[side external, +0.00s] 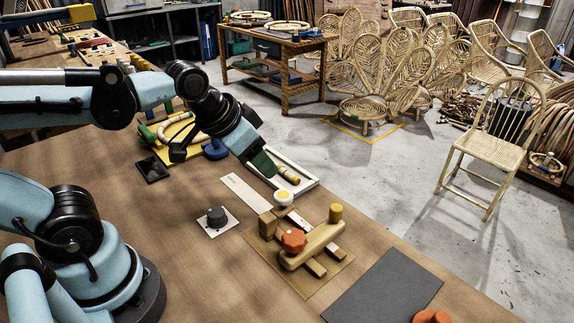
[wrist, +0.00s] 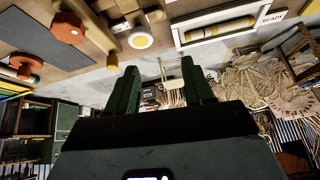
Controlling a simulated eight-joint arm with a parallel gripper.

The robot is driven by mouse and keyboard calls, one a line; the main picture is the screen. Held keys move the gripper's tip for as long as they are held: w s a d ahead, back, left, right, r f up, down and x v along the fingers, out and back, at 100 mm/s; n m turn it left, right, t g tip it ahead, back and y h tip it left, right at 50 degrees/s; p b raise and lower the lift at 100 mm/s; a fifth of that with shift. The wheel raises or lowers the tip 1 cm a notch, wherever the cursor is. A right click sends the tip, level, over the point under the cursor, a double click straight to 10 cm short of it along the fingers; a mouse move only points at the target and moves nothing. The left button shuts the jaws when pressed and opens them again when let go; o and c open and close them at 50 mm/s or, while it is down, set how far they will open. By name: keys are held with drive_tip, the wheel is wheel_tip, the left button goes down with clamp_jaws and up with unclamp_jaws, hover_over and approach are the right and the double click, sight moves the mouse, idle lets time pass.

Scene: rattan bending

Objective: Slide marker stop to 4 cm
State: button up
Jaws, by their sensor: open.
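In the wrist view the knob (wrist: 140,38) shows above my gripper's left finger. My gripper (side external: 268,170) hangs behind and slightly left of the knob, apart from it. Its dark green fingers (wrist: 160,75) are spread with nothing between them. The wooden jig (side external: 318,245) carries an orange knob (side external: 294,240) and a yellow peg (side external: 335,213). The scale marks are too small to read.
A white-framed tray (side external: 308,184) holding a short rattan piece lies close to my gripper; its label reads READY in the wrist view. A grey mat (side external: 384,287) lies at front right.

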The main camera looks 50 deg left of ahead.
drive_tip(key=w+d+r+m+g, duration=0.3)
drive_tip(key=w+d+m, duration=0.2)
drive_tip(key=m+g, duration=0.3)
drive_tip(key=m, duration=0.2)
approach(338, 207)
wheel_tip(338, 207, down, 10)
drive_tip(key=shift+w+d+r, duration=0.1)
drive_tip(key=shift+d+r, duration=0.05)
drive_tip(key=shift+r, duration=0.05)
drive_tip(key=shift+c, duration=0.2)
clamp_jaws()
